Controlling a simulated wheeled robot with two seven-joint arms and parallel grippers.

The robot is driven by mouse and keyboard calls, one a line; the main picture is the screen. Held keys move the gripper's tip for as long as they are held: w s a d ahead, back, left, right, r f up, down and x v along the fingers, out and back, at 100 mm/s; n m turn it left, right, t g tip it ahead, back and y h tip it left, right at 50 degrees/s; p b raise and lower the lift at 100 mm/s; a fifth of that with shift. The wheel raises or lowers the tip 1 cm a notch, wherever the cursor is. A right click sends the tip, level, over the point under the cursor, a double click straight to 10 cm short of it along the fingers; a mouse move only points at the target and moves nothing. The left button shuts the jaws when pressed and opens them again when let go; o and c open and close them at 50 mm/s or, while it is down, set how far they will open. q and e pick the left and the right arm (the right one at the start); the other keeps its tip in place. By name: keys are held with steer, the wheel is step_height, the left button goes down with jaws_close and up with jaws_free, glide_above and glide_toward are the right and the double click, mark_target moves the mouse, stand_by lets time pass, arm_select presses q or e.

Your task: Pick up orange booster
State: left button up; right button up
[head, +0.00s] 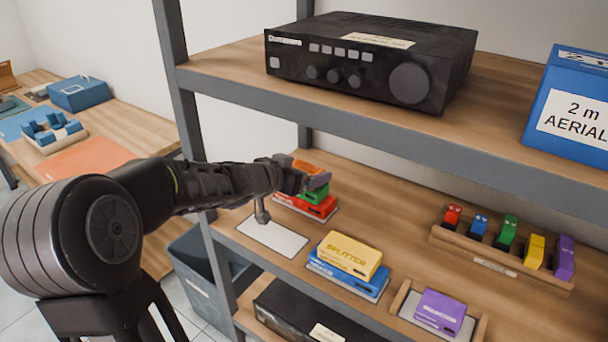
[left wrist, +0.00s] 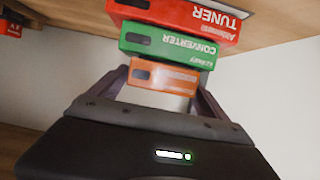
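The orange booster (head: 308,167) lies on top of a stack in the head view, partly covered by my left gripper (head: 306,178). Under it are a green converter (head: 316,193) and a red tuner (head: 318,208). The left wrist view shows the stack upside down: the orange booster (left wrist: 165,78) is nearest, then the green converter (left wrist: 165,47) and the red tuner (left wrist: 180,15). The fingers of my left gripper (left wrist: 163,82) are on either side of the booster, close to its ends. I cannot tell whether they touch it. My right gripper is not in view.
A shelf board with a black hifi unit (head: 370,60) and blue aerial box (head: 575,100) hangs above. On the same board are a yellow splitter (head: 349,254) on a blue box, a purple box (head: 440,310) and a rack (head: 500,262) of small coloured pieces. A shelf post (head: 180,100) stands left.

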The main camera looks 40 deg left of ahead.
mark_target(304, 168)
arm_select(q)
steer(key=c, duration=1.3)
step_height(304, 168, up, 10)
steer(key=p, duration=0.7)
steer(key=shift+r, duration=0.1)
